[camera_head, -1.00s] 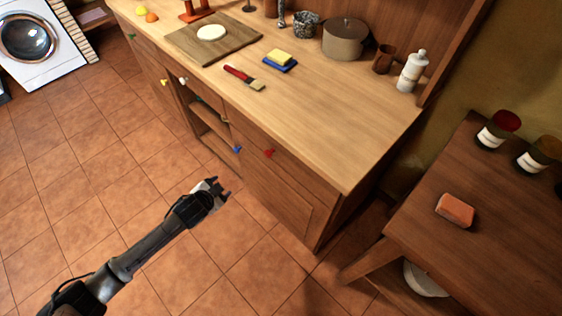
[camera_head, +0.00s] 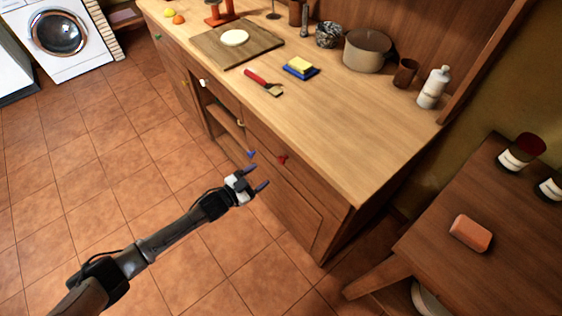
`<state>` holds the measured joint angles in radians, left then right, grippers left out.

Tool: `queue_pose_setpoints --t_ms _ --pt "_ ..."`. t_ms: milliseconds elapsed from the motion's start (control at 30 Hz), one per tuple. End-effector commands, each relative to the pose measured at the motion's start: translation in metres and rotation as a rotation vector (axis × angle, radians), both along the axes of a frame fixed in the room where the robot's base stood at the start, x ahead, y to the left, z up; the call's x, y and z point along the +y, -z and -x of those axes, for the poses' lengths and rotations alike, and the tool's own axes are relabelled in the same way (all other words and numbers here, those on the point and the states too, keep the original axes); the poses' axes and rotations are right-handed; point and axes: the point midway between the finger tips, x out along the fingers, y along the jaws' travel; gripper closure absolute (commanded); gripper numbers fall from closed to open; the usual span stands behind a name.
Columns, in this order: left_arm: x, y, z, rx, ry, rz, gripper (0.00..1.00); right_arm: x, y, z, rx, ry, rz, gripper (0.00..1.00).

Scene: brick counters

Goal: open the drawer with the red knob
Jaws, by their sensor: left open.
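The red knob (camera_head: 283,159) sits on the front of a wooden drawer (camera_head: 262,139) near the right end of the counter. The drawer front looks flush with the counter, so the drawer appears shut. My left gripper (camera_head: 259,177) is open and empty, in front of the counter, below and to the left of the red knob in the picture. Its fingers point toward the counter front and are apart from the red knob. A blue knob (camera_head: 251,154) shows just beyond the fingers. My right gripper does not show.
Other knobs on the front are white (camera_head: 204,83), yellow (camera_head: 184,84) and green (camera_head: 157,37). The counter top (camera_head: 345,140) carries a brush (camera_head: 263,83), a sponge (camera_head: 300,66) and a pot (camera_head: 367,50). A side table (camera_head: 440,262) stands at right. The tiled floor (camera_head: 110,160) is clear.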

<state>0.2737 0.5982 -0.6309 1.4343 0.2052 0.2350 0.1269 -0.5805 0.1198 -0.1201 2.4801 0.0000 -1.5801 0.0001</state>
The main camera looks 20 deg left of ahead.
Motion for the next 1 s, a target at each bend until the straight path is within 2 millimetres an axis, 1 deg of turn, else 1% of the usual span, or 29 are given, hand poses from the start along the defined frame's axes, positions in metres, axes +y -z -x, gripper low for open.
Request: queue_pose_setpoints --t_ms 33,200,400,500,700,1000 --pt "-0.006 0.001 -0.010 -0.003 0.000 0.002 0.42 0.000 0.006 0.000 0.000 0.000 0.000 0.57" --pt "-0.022 0.002 -0.037 -0.001 0.000 0.000 0.42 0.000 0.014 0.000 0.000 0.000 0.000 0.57" --pt "-0.037 0.001 -0.063 -0.001 -0.001 -0.002 0.42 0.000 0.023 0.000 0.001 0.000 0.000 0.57" --pt "-0.042 0.002 -0.072 0.000 0.000 -0.001 0.42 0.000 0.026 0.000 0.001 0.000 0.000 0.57" --pt "-0.048 0.001 -0.082 0.001 -0.001 -0.002 0.42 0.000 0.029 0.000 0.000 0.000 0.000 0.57" --pt "-0.050 0.000 -0.085 0.001 -0.001 -0.002 0.42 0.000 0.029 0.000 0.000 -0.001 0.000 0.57"
